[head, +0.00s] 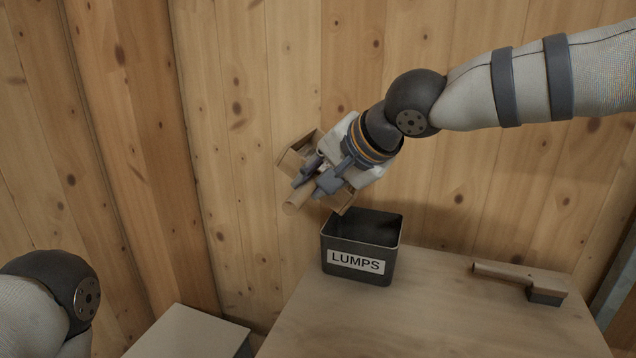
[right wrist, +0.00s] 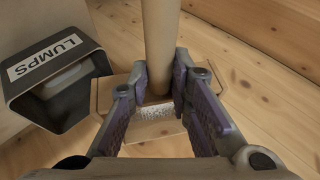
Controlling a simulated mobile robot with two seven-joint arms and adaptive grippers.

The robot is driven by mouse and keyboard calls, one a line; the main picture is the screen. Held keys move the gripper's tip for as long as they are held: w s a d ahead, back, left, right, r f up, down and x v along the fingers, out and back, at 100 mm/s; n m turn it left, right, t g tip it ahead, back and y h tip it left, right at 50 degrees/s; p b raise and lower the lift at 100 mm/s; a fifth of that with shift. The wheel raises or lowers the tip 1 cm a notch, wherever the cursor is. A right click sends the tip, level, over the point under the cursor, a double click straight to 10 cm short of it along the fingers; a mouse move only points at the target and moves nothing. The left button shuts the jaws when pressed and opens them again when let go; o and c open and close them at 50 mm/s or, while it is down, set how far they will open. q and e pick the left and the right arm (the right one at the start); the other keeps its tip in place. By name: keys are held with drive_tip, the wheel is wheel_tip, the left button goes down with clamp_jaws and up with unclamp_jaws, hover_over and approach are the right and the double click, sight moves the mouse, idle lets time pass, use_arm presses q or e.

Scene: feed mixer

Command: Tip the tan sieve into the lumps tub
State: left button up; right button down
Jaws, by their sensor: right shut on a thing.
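The tan sieve (head: 299,152) is a shallow wooden box with a round handle. My right gripper (head: 318,182) is shut on its handle (head: 295,203), holding it tilted in the air above and left of the tub in the head view. The gripper hides much of the frame. In the right wrist view the handle (right wrist: 159,45) stands between the fingers (right wrist: 160,88), with pale mesh (right wrist: 158,127) behind. The dark lumps tub (head: 357,262), labelled LUMPS, stands upright on the table. It also shows at left in the right wrist view (right wrist: 62,93). My left gripper is out of view.
A brush (head: 520,279) with a tan handle and dark bristles lies on the table (head: 430,315) right of the tub. A grey-topped surface (head: 185,335) is at lower left. A plank wall (head: 240,120) rises behind. The table front is clear.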

drive_tip(key=g+h, duration=0.1)
drive_tip(key=a+f+n+g+h, duration=0.1)
drive_tip(key=h, duration=0.1)
drive_tip(key=shift+w+f+h+b, duration=0.2)
drive_tip(key=shift+f+h+b, duration=0.1)
drive_tip(key=shift+w+a+f+g+h, duration=0.1)
drive_tip(key=shift+a+f+g+h, duration=0.15)
drive_tip(key=shift+h, duration=0.35)
drive_tip(key=shift+g+h, duration=0.25)
drive_tip(key=shift+h, duration=0.05)
drive_tip(key=shift+d+r, duration=0.2)
drive_tip(key=shift+d, duration=0.05)
drive_tip(key=shift+r, duration=0.65)
drive_tip(key=shift+f, duration=0.15)
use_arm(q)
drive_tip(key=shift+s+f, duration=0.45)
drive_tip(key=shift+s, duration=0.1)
use_arm(e)
drive_tip(key=shift+f, duration=0.1)
